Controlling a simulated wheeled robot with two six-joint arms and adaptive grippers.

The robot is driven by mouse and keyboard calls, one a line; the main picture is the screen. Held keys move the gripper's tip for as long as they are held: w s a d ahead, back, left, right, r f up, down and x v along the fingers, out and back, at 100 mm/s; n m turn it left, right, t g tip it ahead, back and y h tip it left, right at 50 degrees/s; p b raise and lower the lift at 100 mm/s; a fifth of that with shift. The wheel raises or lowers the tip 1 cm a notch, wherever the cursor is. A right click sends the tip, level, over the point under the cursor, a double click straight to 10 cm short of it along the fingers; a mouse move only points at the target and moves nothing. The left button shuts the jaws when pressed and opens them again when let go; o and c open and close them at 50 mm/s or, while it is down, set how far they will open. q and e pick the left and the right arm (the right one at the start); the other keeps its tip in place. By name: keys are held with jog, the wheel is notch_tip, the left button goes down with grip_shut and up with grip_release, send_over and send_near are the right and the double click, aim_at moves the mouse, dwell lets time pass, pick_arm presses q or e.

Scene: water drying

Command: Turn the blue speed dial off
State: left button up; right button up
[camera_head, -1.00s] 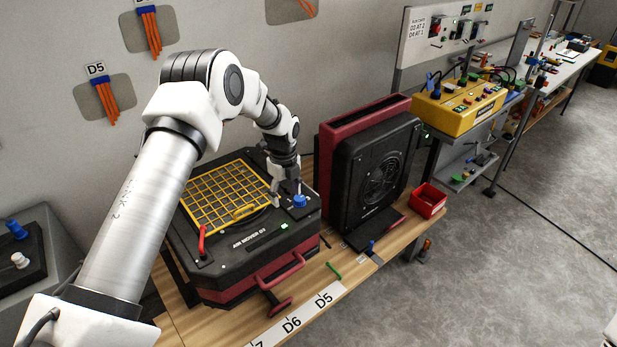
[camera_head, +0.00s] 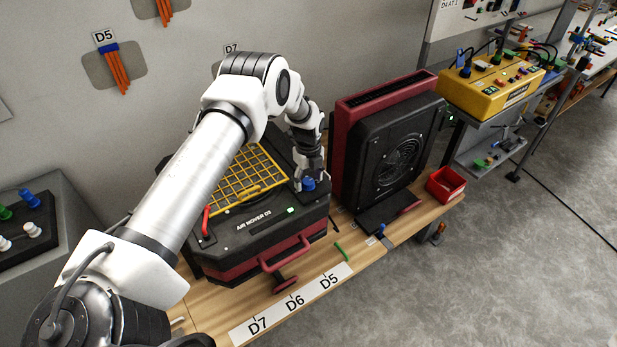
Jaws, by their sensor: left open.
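The blue speed dial (camera_head: 309,184) sits on the top right corner of the black and red air mover (camera_head: 262,222), labelled "AIR MOVER D5" or similar. My left gripper (camera_head: 304,183) points down at the dial from above, with its fingers close around or beside it. It is open; whether a finger touches the dial cannot be told at this size. A small green light (camera_head: 291,210) glows on the air mover near the dial. My right gripper is not in view.
A yellow grille (camera_head: 250,184) and red lever (camera_head: 206,222) lie left of the dial. An upright black and red fan unit (camera_head: 388,150) stands close on the right. A red bin (camera_head: 445,184) and yellow box (camera_head: 490,90) are farther right. A label strip (camera_head: 292,302) runs along the table front.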

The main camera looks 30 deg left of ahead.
pick_arm(q)
jog(key=shift+s+r, duration=0.2)
jog(key=c, duration=0.5)
jog(key=shift+d, duration=0.1)
jog(key=c, duration=0.6)
jog(key=shift+c, duration=0.2)
jog(key=shift+f, duration=0.15)
